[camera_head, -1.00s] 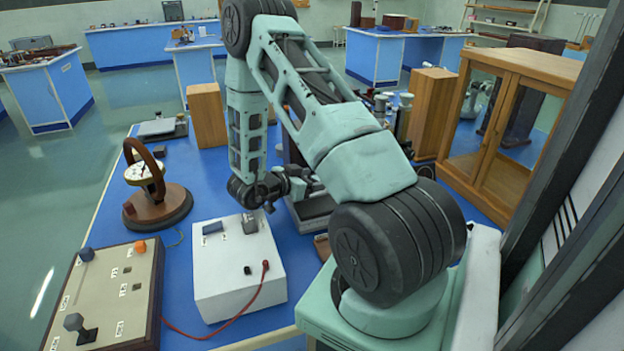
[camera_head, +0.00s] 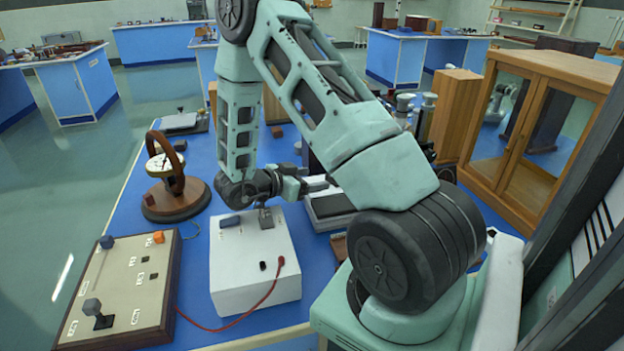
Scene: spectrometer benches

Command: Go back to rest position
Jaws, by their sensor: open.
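My gripper (camera_head: 318,184) hangs over the blue bench top, just beyond the back right corner of a white box. Its fingers point to the right and look apart, with nothing seen between them. The white box (camera_head: 240,276) has a dark blue switch and a grey lever (camera_head: 265,217) on top, near its back edge. My wrist is close behind the lever; I cannot tell whether they touch. My arm rises from its base at the front right and bends down to the wrist, hiding part of the bench behind it.
A cream panel board (camera_head: 120,290) with knobs lies front left, joined to the box by a red wire. A round instrument on a wooden base (camera_head: 176,203) stands behind it. A grey device (camera_head: 330,208) lies under my gripper. A glass-doored wooden cabinet (camera_head: 545,140) stands right.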

